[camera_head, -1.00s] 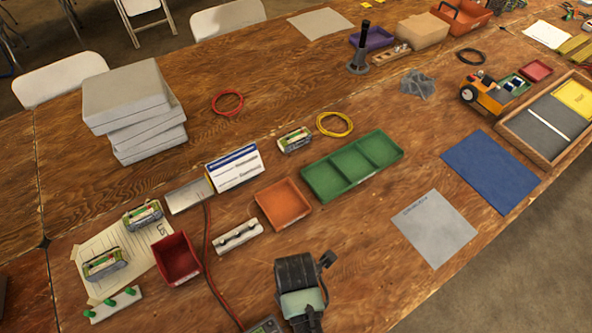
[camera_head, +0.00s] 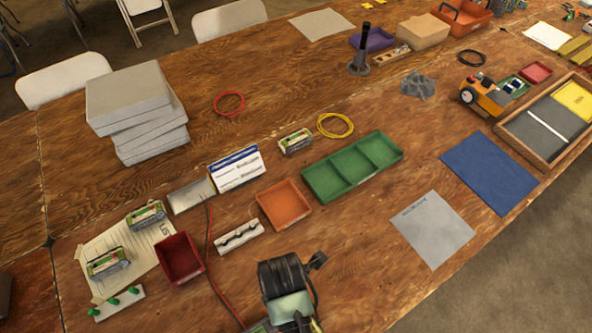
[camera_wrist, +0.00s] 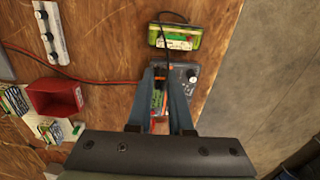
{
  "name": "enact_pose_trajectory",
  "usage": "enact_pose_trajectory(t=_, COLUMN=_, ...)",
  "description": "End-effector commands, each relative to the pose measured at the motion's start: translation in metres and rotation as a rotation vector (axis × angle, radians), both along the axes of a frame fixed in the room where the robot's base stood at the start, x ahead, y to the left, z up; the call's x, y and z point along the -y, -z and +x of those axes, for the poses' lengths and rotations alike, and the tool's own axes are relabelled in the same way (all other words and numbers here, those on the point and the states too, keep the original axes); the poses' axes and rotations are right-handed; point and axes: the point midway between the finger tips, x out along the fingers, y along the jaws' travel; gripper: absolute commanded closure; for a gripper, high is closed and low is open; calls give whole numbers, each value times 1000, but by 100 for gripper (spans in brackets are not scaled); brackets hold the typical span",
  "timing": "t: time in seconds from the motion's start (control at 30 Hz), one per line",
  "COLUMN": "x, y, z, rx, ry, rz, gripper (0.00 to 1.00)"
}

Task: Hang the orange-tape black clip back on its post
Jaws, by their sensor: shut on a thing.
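In the wrist view my gripper (camera_wrist: 163,75) is shut on a small black clip (camera_wrist: 160,80) with an orange part. A black lead runs from near the clip up over a green-labelled battery pack (camera_wrist: 174,38). A grey charger box (camera_wrist: 188,78) lies below and beside the fingers. A pale strip with several dark posts (camera_wrist: 48,32) is at upper left, also in the head view (camera_head: 239,238). A second strip has green posts (camera_head: 118,302); I cannot tell which post is the clip's own. In the head view my arm hides the fingers and clip.
A red bin (camera_head: 180,259) stands between the strips, with a red cable (camera_head: 212,270) beside it. Battery packs (camera_head: 108,262) rest on a paper sheet. An orange tray (camera_head: 284,205) and a green tray (camera_head: 352,166) lie further back. The table's edge is near on the right in the wrist view.

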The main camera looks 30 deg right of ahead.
Motion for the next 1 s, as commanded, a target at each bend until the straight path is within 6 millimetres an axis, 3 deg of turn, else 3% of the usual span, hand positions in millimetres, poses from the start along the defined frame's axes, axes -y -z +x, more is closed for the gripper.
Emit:
enact_pose_trajectory(t=0.1, x=-26, y=-4, z=-1, rx=-2, ry=-5, rz=0, gripper=100)
enact_pose_trajectory(t=0.27, x=-51, y=-2, z=-2, rx=-2, ry=-3, rz=-1, gripper=100)
enact_pose_trajectory(t=0.4, x=-49, y=14, z=-2, rx=-1, ry=2, rz=-1, gripper=100)
enact_pose_trajectory(t=1.0, x=-49, y=22, z=-1, rx=0, ry=1, rz=-1, gripper=100)
